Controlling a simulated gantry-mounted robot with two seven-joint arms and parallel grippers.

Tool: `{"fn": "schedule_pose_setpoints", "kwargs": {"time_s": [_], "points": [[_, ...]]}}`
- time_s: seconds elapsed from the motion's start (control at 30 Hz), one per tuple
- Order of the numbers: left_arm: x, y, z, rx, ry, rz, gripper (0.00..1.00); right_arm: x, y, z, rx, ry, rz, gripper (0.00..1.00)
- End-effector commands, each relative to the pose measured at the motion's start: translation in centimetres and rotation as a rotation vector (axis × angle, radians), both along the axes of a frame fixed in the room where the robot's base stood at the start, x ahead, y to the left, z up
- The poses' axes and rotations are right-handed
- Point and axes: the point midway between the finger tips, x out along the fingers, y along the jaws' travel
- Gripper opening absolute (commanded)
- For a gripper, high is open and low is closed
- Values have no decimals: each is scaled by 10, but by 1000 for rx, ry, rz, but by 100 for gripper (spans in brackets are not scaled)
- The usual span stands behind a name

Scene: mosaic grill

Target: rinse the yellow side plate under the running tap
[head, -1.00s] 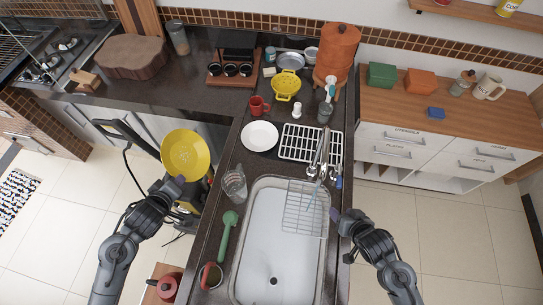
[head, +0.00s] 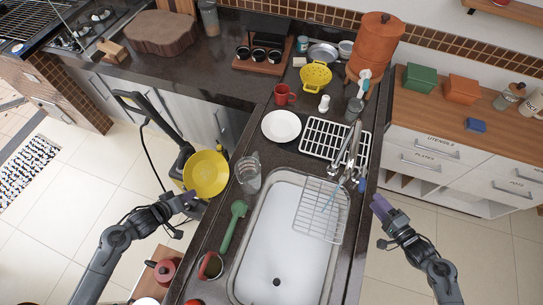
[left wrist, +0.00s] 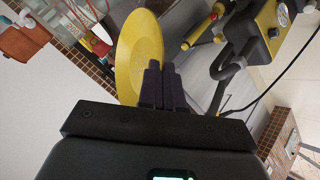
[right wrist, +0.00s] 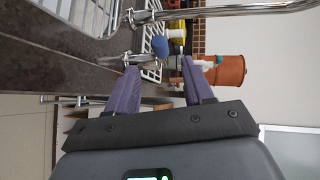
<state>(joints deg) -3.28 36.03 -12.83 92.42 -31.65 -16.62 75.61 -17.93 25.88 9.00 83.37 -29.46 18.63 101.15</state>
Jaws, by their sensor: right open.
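The yellow side plate (head: 206,174) is held off the counter's left edge, above the floor. My left gripper (head: 188,197) is shut on its rim; the left wrist view shows the plate (left wrist: 139,55) edge-up between the closed fingers (left wrist: 160,85). The chrome tap (head: 350,150) stands at the sink's back right, and a thin blue stream (head: 331,198) shows below it over the wire rack. The white sink (head: 280,250) is left of my right gripper (head: 381,208), which is open and empty beyond the counter's right edge. Its spread fingers also show in the right wrist view (right wrist: 158,85).
A wire rack (head: 318,222) covers the sink's right back part. A glass (head: 248,174), green ladle (head: 233,222) and dark mug (head: 210,267) line the counter's left edge. A white plate (head: 281,126) and white dish rack (head: 322,137) lie behind the sink.

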Motion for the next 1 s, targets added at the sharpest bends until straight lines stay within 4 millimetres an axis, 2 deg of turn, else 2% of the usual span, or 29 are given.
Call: {"fn": "schedule_pose_setpoints", "kwargs": {"time_s": [0.4, 0.6, 0.8, 1.0], "points": [[0, 0, -1, -1, -2, 1, 0, 62, 27, -15, 0, -2, 0, 52], [1, 0, -2, -1, -2, 1, 0, 85, 37, -21, -1, -1, -1, 52], [1, 0, -3, -1, -2, 1, 0, 96, 42, -24, -2, -1, 0, 52], [1, 0, -3, -1, -2, 1, 0, 98, 43, -24, -3, 0, 1, 52]]}}
